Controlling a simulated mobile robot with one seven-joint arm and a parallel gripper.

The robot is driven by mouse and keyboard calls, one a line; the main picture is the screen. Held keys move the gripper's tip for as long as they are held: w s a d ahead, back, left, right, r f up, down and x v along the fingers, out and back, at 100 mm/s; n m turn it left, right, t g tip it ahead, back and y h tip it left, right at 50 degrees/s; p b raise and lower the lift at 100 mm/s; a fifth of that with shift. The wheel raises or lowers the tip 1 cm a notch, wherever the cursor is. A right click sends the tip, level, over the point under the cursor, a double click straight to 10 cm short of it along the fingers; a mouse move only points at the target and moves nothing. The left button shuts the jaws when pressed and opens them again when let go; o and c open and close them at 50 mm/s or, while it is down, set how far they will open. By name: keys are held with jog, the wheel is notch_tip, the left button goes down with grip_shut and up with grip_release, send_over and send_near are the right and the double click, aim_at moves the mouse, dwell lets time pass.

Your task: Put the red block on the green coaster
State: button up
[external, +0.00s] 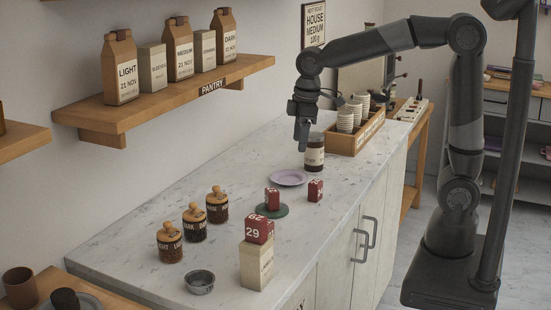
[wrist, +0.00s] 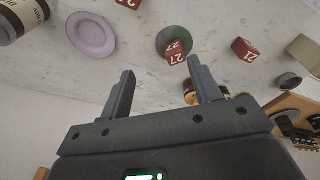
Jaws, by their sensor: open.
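Three red blocks with white numbers are in view. One red block (external: 272,199) stands on the dark green coaster (external: 281,212), toward the coaster's edge; block (wrist: 175,53) and coaster (wrist: 166,37) also show in the wrist view. A second red block (external: 315,190) sits on the counter right of the coaster. My gripper (external: 302,138) is open and empty, raised above the counter, behind the coaster in the external view. Its spread fingers (wrist: 160,67) show in the wrist view.
Several wooden-lidded jars (external: 217,205) line the wall side. A metal bowl (external: 200,282) is at the front. A wooden crate with cups (external: 341,144) stands behind. A pantry shelf (external: 165,98) overhangs the left.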

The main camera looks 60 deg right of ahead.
jog(key=s+d+m+t, duration=0.2)
jog(key=s+d, duration=0.3)
jog(key=s, duration=0.4)
jog(key=s+d+m+t, duration=0.2)
jog(key=s+d+m, duration=0.2)
jog(key=s, duration=0.6)
jog(key=shift+d+r+m, duration=0.25)
jog(key=shift+d+m, duration=0.15)
